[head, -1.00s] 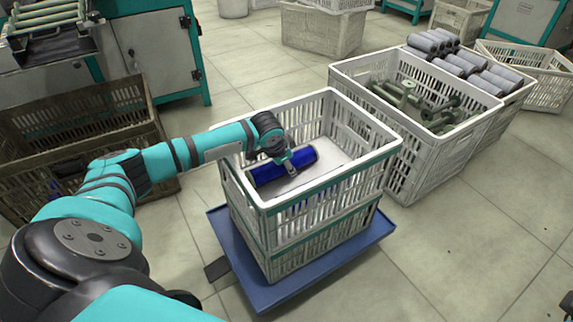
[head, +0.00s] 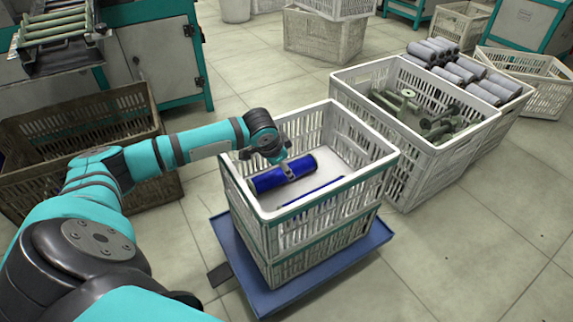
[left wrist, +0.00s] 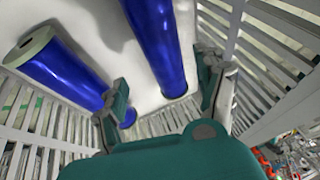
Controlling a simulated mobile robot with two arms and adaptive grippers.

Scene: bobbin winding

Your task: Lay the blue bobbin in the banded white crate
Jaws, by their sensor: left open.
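The banded white crate (head: 259,226) has a teal band and stands on a blue dolly. A blue bobbin (head: 267,181) lies inside it on a white floor. A second blue strip, likely another bobbin (head: 314,193), shows nearer the front wall, mostly hidden by that wall. My left gripper (head: 288,171) reaches down into the crate at the first bobbin. In the left wrist view its fingers (left wrist: 160,98) are open and apart. One blue bobbin (left wrist: 158,45) extends between them, and another with a pale end (left wrist: 62,68) lies to the left. Contact cannot be told. My right gripper is out of view.
The blue dolly (head: 226,243) sticks out around the crate base. A white crate (head: 416,165) with green bobbins (head: 438,122) stands at right, beside grey rolls (head: 462,72). A brown crate (head: 135,100) is at left. The floor at lower right is clear.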

